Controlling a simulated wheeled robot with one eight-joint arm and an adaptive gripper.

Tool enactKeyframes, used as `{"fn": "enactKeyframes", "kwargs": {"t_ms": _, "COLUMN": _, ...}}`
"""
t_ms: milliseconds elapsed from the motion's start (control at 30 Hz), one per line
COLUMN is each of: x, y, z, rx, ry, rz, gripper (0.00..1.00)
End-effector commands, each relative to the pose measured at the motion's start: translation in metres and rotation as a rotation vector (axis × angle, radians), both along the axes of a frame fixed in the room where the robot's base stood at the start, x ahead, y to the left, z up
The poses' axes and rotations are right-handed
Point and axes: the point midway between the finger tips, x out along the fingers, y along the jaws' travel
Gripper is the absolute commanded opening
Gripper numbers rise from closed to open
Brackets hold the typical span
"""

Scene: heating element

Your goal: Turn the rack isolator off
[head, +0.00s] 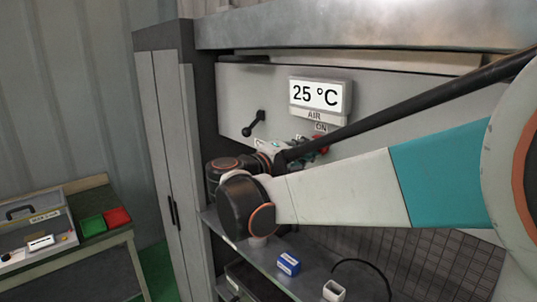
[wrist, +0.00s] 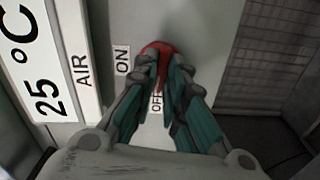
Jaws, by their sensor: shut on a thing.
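The rack isolator is a red rotary handle (wrist: 158,48) on the pale panel, seen at the top middle of the wrist view. An ON label (wrist: 122,60) lies to its left there, and an OFF label (wrist: 156,101) shows partly between the fingers. My gripper (wrist: 161,62) has its two fingers closed on the red handle, one on each side. A thin red strip shows between them, on the side of the OFF label. In the head view, my gripper (head: 298,147) is at the panel below the ON label (head: 320,127), and my arm hides much of the isolator.
A display (head: 318,95) reading 25 °C is above the isolator. A black lever (head: 254,124) is on the panel to its left. A blue box (head: 288,264) and a white open container (head: 333,291) stand on the shelf below. A side table with red and green bins (head: 117,216) is at left.

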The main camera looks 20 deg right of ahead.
Motion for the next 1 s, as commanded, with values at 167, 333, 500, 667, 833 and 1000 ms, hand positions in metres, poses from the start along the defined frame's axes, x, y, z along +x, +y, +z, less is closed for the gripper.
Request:
{"fn": "enactKeyframes", "kwargs": {"t_ms": 167, "x": -0.0009, "y": 0.0004, "z": -0.0009, "rx": -0.030, "ry": 0.086, "rz": 0.001, "gripper": 0.00}}
{"fn": "enactKeyframes", "kwargs": {"t_ms": 333, "x": -0.0011, "y": 0.0004, "z": -0.0007, "rx": -0.048, "ry": 0.136, "rz": 0.002, "gripper": 0.00}}
{"fn": "enactKeyframes", "kwargs": {"t_ms": 500, "x": -0.0013, "y": 0.0005, "z": -0.0007, "rx": -0.056, "ry": 0.158, "rz": 0.002, "gripper": 0.00}}
{"fn": "enactKeyframes", "kwargs": {"t_ms": 667, "x": -0.0014, "y": 0.0005, "z": -0.0006, "rx": -0.057, "ry": 0.163, "rz": 0.002, "gripper": 0.00}}
{"fn": "enactKeyframes", "kwargs": {"t_ms": 833, "x": -0.0015, "y": 0.0005, "z": -0.0007, "rx": -0.057, "ry": 0.162, "rz": 0.002, "gripper": 0.00}}
{"fn": "enactKeyframes", "kwargs": {"t_ms": 1000, "x": -0.0015, "y": 0.0004, "z": -0.0006, "rx": -0.057, "ry": 0.162, "rz": 0.002, "gripper": 0.32}}
